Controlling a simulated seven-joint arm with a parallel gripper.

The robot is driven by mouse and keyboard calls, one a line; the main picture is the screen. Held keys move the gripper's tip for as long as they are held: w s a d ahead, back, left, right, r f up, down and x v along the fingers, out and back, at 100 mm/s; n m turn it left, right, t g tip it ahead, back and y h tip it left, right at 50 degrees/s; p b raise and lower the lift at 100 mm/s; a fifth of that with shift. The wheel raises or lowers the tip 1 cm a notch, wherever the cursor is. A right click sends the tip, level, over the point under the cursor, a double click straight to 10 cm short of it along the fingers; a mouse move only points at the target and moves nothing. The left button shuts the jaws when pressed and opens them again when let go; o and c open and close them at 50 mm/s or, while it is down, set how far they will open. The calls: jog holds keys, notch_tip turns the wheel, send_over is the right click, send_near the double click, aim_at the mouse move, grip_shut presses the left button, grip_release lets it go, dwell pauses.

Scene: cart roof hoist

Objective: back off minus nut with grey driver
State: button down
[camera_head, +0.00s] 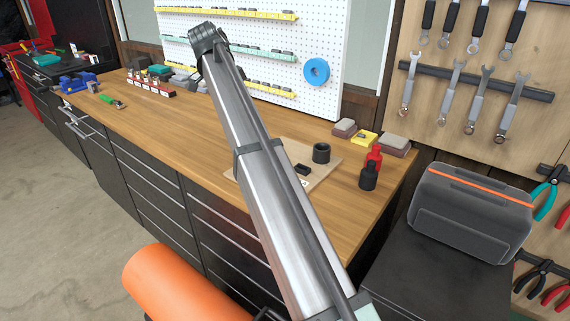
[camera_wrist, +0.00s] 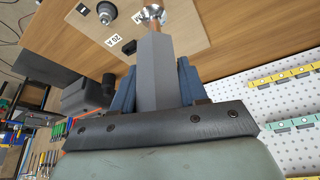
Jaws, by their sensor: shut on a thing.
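In the wrist view my gripper (camera_wrist: 156,70) has its two blue fingers shut on the grey driver (camera_wrist: 155,88), one finger on each side of its handle. The driver's copper-coloured shaft points away from my gripper toward a wooden board (camera_wrist: 185,28). A round silver part shows at the shaft's far end, at the top edge of the picture. I cannot tell whether it belongs to the driver or to a nut, or whether it touches. The minus nut is not clearly seen. In the head view my arm hides the gripper and driver.
The board (camera_head: 322,176) on the workbench (camera_head: 190,135) carries a black cylinder (camera_head: 321,152) and a small black block (camera_head: 302,169). A red bottle (camera_head: 374,158) and a black bottle (camera_head: 368,177) stand right of it.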

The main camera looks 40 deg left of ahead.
dwell(0.4)
jog(key=d+n+y, duration=0.2)
jog(key=d+n, duration=0.5)
jog(key=d, duration=0.4)
jog(key=shift+d+r+y, duration=0.2)
jog(key=shift+d+y, duration=0.05)
jog(key=shift+y, duration=0.15)
jog(key=shift+f, duration=0.2)
jog(key=shift+f, duration=2.15)
